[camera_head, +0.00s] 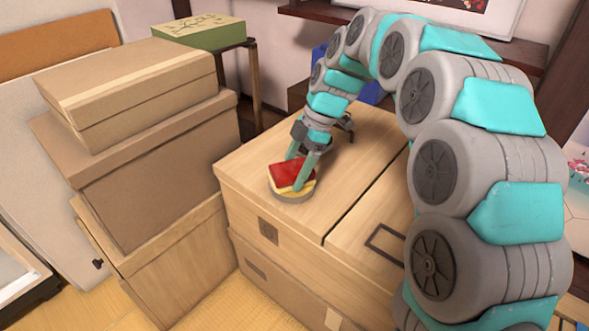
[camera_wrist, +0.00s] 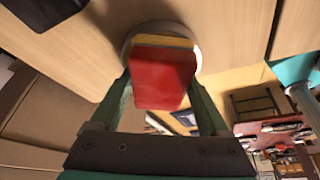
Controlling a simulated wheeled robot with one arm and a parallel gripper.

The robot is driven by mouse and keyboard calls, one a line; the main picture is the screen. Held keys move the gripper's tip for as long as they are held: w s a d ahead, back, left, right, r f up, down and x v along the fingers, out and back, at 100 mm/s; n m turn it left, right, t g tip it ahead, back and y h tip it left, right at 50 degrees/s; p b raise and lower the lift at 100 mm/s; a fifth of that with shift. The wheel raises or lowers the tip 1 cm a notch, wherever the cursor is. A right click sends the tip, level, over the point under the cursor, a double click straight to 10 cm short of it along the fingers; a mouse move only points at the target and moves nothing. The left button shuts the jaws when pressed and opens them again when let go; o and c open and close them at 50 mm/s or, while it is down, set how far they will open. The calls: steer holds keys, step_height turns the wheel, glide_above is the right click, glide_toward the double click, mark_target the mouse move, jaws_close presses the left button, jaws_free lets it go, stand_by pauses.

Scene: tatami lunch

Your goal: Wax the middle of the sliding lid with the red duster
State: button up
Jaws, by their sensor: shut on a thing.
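The red duster (camera_head: 288,173), a red block with a yellow layer, is over a round, shallow, pale tin (camera_head: 293,198) on the light wooden box. My gripper (camera_head: 301,172) is shut on the duster, one finger on each side. In the wrist view the duster (camera_wrist: 163,82) fills the space between the fingers of my gripper (camera_wrist: 162,92), with the tin's rim (camera_wrist: 127,42) beyond it. The duster looks in or against the tin; exact contact is hidden. The box top has a left panel (camera_head: 335,160) and a right panel (camera_head: 350,238), split by a dark seam.
Stacked cardboard boxes (camera_head: 150,160) stand close on the left. A green patterned box (camera_head: 199,31) sits on a small stand behind. A dark shelf (camera_head: 440,45) runs along the back. My arm covers the right part of the wooden box. The left panel is mostly clear.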

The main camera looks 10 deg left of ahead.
mark_target(294, 167)
stand_by(0.4)
steer(key=shift+r, duration=3.05)
steer(key=shift+r+p, duration=0.3)
steer(key=shift+r, duration=0.1)
